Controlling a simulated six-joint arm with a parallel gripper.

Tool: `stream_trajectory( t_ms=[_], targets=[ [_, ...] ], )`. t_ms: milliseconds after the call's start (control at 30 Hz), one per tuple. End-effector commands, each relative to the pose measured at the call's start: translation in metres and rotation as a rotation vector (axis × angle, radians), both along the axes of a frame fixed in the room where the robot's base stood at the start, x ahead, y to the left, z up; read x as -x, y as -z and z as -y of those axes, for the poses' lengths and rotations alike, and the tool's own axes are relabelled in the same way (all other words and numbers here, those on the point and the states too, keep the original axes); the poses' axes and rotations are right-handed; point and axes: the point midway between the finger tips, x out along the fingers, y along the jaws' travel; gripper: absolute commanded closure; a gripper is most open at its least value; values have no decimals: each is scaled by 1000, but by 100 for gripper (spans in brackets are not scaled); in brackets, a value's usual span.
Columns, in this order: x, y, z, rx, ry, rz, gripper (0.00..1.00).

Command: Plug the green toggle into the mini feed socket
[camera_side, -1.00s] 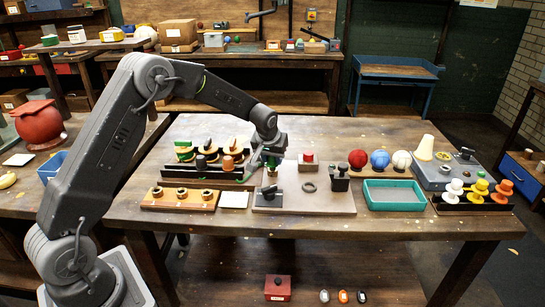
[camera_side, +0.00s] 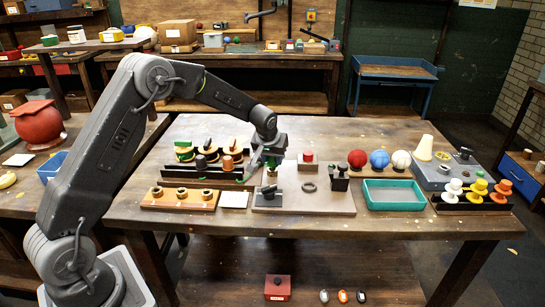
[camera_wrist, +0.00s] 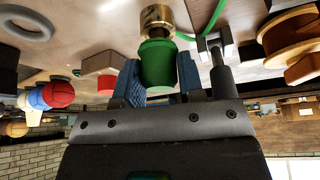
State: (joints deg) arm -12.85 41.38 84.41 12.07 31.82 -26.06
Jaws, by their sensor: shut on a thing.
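The green toggle (camera_wrist: 157,60) is a tapered green piece between the blue jaws of my gripper (camera_wrist: 158,78) in the wrist view. My gripper is shut on it. A brass round piece (camera_wrist: 156,17) lies right at the toggle's far end, and a green cord runs beside it; I cannot tell whether the brass belongs to the toggle or to the socket. In the side view my gripper (camera_side: 268,158) points down just above the back left of the pale board. The mini feed socket cannot be made out clearly, and how far the toggle is seated is hidden.
A black block with a lever (camera_side: 269,196) stands just in front of my gripper. A dark ring (camera_side: 309,187), a red button block (camera_side: 308,160) and a black two-post block (camera_side: 340,180) are to its right. A rack of spools (camera_side: 205,165) stands close left. A teal tray (camera_side: 393,194) lies farther right.

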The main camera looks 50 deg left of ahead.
Motion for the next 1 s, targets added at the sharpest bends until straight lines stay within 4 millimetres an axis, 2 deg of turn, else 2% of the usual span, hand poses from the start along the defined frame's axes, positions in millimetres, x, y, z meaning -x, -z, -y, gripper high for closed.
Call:
stream_trajectory(
  t_ms=[33, 67, 1000],
  targets=[
    [6, 18, -1, 10, -6, -27, 85],
    [6, 18, -1, 10, -6, -27, 85],
    [7, -1, -2, 7, -6, -33, 85]
  ],
)
